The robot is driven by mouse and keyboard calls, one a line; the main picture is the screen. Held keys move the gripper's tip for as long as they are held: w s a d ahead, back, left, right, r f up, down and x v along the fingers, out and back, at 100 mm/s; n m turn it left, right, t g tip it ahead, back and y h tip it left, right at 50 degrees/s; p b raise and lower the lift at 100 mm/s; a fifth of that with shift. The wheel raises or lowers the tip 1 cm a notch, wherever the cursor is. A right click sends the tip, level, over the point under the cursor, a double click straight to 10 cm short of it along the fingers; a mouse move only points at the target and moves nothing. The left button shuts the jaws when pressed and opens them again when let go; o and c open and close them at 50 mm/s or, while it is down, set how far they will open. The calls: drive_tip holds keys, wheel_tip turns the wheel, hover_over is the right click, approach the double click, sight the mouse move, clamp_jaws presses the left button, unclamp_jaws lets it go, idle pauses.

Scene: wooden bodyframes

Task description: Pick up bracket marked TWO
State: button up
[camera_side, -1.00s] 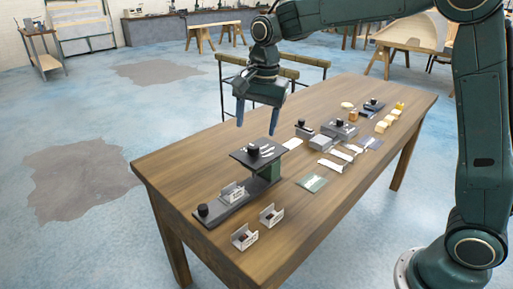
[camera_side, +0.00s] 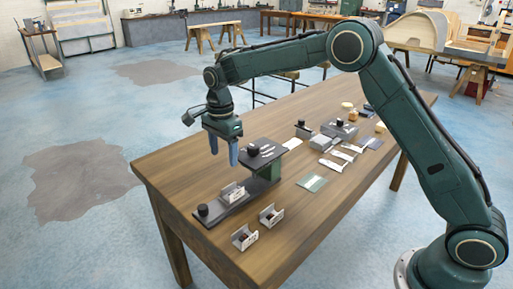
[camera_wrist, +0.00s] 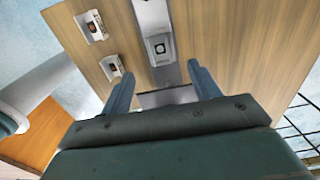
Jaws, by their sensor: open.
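Three small pale U-shaped brackets are near the table's near end; I cannot read which is marked TWO. One bracket (camera_side: 232,191) sits on a dark base plate (camera_side: 238,205); it also shows in the wrist view (camera_wrist: 158,47). A second bracket (camera_side: 271,215) and a third bracket (camera_side: 243,238) stand on the bare table; both also show at the wrist view's upper left, one at the top (camera_wrist: 91,27), the other lower (camera_wrist: 112,67). My gripper (camera_side: 223,153) is open and empty above the base plate; its fingers also show in the wrist view (camera_wrist: 163,88).
A raised black platform (camera_side: 268,157) with a black knob stands close right of my gripper. Another knob (camera_side: 203,210) is at the base plate's near end. A green card (camera_side: 312,182), pale strips and small blocks lie farther along the table. The near right tabletop is clear.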

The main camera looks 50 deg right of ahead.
hover_over(228, 198)
drive_tip(key=shift+w+f, duration=0.15)
drive_tip(key=shift+f, duration=4.1)
drive_tip(key=shift+f, duration=2.6)
drive_tip(key=c, duration=1.1)
drive_tip(key=shift+c, duration=0.3)
drive_tip(key=shift+r, duration=0.2)
wheel_tip(228, 198, up, 20)
drive_tip(key=shift+f, duration=0.15)
